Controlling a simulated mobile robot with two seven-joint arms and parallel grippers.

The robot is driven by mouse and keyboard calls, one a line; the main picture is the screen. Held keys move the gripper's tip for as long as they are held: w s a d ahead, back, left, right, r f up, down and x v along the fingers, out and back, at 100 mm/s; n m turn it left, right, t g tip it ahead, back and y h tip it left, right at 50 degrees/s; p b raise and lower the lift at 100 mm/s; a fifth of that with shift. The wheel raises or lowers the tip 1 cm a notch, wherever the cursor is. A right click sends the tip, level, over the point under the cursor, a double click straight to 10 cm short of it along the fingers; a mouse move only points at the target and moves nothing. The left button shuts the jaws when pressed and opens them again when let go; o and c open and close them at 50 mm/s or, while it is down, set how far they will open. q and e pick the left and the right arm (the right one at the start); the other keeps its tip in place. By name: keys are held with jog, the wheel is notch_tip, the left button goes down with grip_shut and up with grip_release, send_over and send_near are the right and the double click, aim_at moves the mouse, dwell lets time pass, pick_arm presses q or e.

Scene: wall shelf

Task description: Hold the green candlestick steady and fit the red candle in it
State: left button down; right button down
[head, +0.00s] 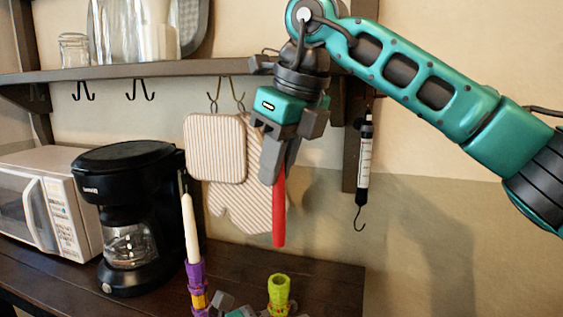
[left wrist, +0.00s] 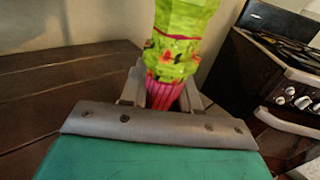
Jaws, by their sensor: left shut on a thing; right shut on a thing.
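The green candlestick (head: 279,294) stands at the front of the dark counter in the head view. It also fills the top middle of the left wrist view (left wrist: 182,40), where its lower part is pink. My left gripper (left wrist: 163,98) is shut on this pink lower part; in the head view only a bit of it shows at the bottom edge (head: 240,312). The red candle (head: 279,212) hangs upright from my right gripper (head: 275,160), which is shut on its upper end. The candle's lower end is above the candlestick and apart from it.
A white candle (head: 191,228) in a purple and orange candlestick (head: 196,283) stands left of the green one. Behind are a black coffee maker (head: 128,215), a white microwave (head: 48,200) and hanging striped mitts (head: 215,150). A shelf (head: 150,67) runs above.

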aim_at(273, 213)
dwell(0.3)
jog(key=shift+f, duration=2.9)
jog(key=shift+f, duration=1.6)
jog(key=c, duration=1)
grip_release()
jog(key=v, duration=1.2)
